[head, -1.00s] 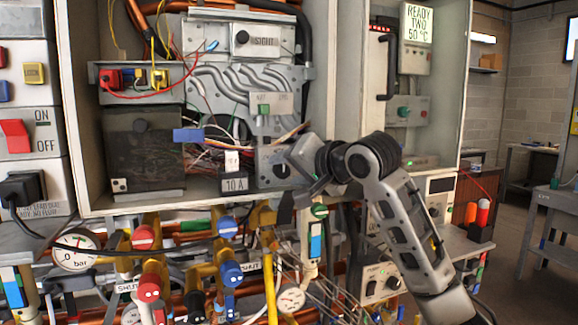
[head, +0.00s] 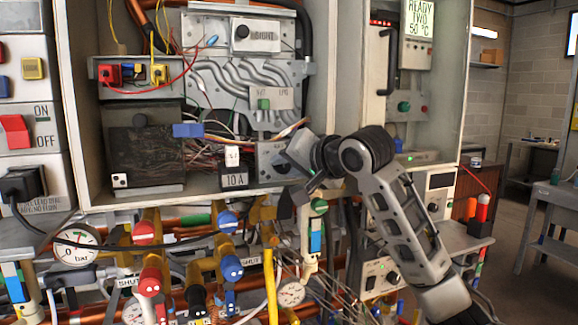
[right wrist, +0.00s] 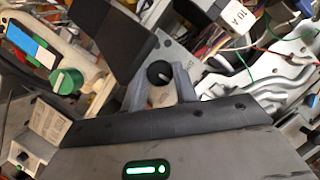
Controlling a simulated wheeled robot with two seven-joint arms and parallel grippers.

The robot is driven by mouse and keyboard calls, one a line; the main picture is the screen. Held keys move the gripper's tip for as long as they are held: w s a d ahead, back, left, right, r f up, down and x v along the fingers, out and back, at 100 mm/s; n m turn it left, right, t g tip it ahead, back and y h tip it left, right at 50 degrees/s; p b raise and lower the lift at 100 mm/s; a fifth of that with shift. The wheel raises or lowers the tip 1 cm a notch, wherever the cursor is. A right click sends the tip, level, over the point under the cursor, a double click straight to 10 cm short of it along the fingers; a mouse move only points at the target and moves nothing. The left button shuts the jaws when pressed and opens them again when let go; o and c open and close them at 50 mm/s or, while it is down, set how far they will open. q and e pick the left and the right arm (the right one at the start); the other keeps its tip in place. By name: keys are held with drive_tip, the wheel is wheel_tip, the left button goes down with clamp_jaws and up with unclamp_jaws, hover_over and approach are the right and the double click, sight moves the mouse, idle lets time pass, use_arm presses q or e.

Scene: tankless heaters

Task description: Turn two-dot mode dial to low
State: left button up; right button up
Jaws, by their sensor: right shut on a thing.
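The two-dot mode dial is a small round black knob with a pale mark (right wrist: 160,73), on a grey plate (head: 268,152) low in the open heater case. In the right wrist view it sits between the two grey fingers of my right gripper (right wrist: 160,88), which is shut on it. In the head view my right gripper (head: 292,165) reaches in from the right and largely covers the dial. A white tag with two dots (head: 120,180) is on the dark box at the case's lower left. The dial's low marking is not readable. My left gripper is not in view.
A display (head: 417,20) reads READY TWO 50 °C. A 10 A block (head: 234,180) and loose wires lie left of the dial. A green knob (head: 319,206) sits just below my gripper. Pipes, colored valves and a gauge (head: 76,246) crowd below the case.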

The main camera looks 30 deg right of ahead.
drive_tip(key=n+h, duration=0.1)
drive_tip(key=n, duration=0.1)
drive_tip(key=shift+a+r+n+g+h, duration=0.1)
drive_tip(key=shift+n+g+h, duration=0.2)
drive_tip(key=shift+g+h, duration=0.1)
drive_tip(key=n+h, duration=0.1)
drive_tip(key=n, duration=0.1)
drive_tip(key=shift+a+n+g+h, duration=0.15)
drive_tip(key=shift+n+g+h, duration=0.25)
idle(0.4)
drive_tip(key=o, duration=1)
drive_tip(key=v, duration=1.6)
drive_tip(key=shift+a, duration=0.15)
